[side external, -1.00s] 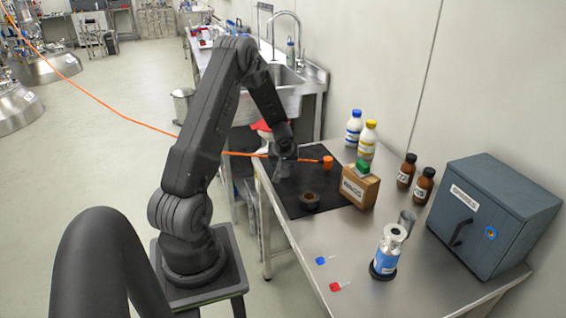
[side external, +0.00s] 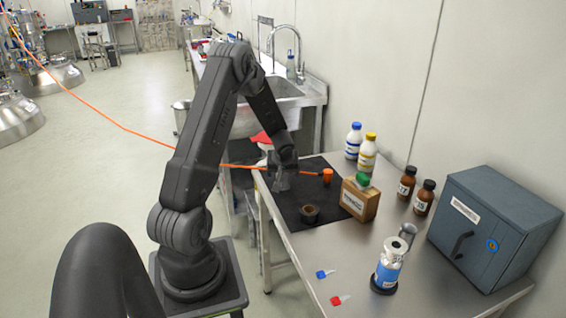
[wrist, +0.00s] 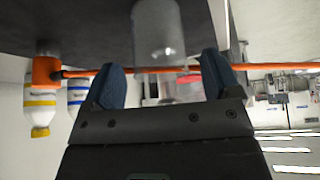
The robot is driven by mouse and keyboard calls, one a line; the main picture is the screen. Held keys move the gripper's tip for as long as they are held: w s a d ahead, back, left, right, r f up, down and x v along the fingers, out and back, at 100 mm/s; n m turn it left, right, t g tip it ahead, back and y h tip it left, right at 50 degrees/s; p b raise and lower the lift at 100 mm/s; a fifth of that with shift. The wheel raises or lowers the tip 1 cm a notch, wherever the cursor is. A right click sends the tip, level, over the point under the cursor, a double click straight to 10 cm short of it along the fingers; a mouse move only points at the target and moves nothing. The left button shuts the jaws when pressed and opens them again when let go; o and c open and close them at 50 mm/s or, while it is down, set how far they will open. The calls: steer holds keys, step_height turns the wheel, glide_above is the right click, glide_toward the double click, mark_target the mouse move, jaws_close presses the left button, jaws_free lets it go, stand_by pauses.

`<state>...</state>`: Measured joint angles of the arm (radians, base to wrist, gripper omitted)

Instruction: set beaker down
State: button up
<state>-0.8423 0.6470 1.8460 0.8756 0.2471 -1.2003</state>
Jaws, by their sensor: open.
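A clear glass beaker (wrist: 158,35) shows in the wrist view in front of my gripper (wrist: 163,70), against the dark mat. The wrist view is upside down, with the mat at the top. The two blue fingertips are apart, one on each side of the beaker's line, with gaps on both sides. In the side view my gripper (side external: 282,178) is low over the far left part of the black mat (side external: 335,210). The beaker is faint and partly lost against the gripper there, so its contact with the mat is hard to tell.
An orange line crosses behind my gripper to an orange piece (side external: 327,176). A blue-grey cabinet (side external: 490,225) is at the right.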

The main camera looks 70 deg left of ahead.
steer(key=d+r+m+t+h, duration=0.15)
steer(key=d+r+m, duration=0.35)
steer(key=d+r, duration=1.55)
steer(key=s+d+r+m+h, duration=0.1)
steer(key=s+d+m, duration=0.2)
steer(key=d, duration=0.3)
steer(key=s+d+r+m+t+h, duration=0.1)
steer(key=s+d+m, duration=0.2)
steer(key=d, duration=0.4)
steer(key=s+d+r+m+t+h, duration=0.1)
steer(key=s+d+m+h, duration=0.1)
steer(key=s+d, duration=0.3)
steer(key=shift+s+d+r+m, duration=0.3)
steer(key=shift+d+r+m, duration=0.15)
steer(key=shift+d, duration=0.75)
